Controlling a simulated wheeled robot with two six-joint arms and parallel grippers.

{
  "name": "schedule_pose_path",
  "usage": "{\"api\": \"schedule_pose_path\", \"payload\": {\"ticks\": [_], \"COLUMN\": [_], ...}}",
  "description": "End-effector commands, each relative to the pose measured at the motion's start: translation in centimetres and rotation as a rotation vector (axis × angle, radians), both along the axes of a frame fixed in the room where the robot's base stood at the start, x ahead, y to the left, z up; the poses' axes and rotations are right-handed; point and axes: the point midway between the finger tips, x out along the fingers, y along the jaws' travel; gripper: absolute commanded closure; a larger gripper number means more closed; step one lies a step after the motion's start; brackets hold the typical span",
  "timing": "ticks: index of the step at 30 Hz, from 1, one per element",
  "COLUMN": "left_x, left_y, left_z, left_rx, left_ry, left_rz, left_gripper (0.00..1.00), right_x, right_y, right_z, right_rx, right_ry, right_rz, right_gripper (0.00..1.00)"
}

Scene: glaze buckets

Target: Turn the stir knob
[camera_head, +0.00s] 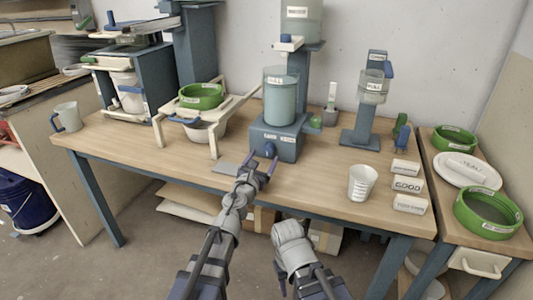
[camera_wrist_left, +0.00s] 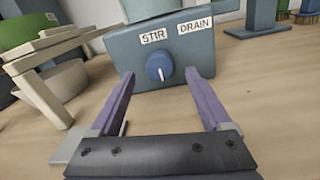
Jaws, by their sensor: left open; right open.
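The stir knob (camera_wrist_left: 159,67) is a round blue dial with a white pointer line, on the front of a blue-grey base box (camera_wrist_left: 140,47) labelled STIR and DRAIN. It also shows in the head view (camera_head: 270,150), below a teal container (camera_head: 281,100) that stands on the box. My left gripper (camera_wrist_left: 165,80) is open, its two purple fingers on either side of the knob in the wrist view. I cannot tell whether they touch it. It also shows in front of the box in the head view (camera_head: 262,164). My right gripper (camera_head: 283,262) is low, in front of the table.
A white rack with a green sieve (camera_head: 201,96) stands left of the box. A striped cup (camera_head: 362,182) and label blocks (camera_head: 408,184) stand to the right. A blue stand (camera_head: 366,120) is behind them. The tabletop directly right of the box is clear.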

Motion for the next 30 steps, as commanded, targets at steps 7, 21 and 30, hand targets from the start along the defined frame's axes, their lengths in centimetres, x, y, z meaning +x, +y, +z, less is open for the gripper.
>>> {"api": "schedule_pose_path", "payload": {"ticks": [7,21,30], "left_x": [3.7,3.9,3.9], "left_y": [-1.1,-1.1,-1.1], "left_z": [0.0,0.0,0.0], "left_rx": [-0.001,-0.001,-0.001], "left_ry": [0.0,0.0,0.0], "left_rz": [0.0,0.0,0.0], "left_gripper": [0.19,0.37,0.7], "right_x": [0.0,0.0,0.0], "right_y": [0.0,0.0,0.0], "right_z": [0.0,0.0,0.0], "right_rx": [0.0,0.0,0.0], "right_ry": [0.0,0.0,0.0], "right_rz": [0.0,0.0,0.0], "right_gripper": [0.5,0.5,0.5]}}
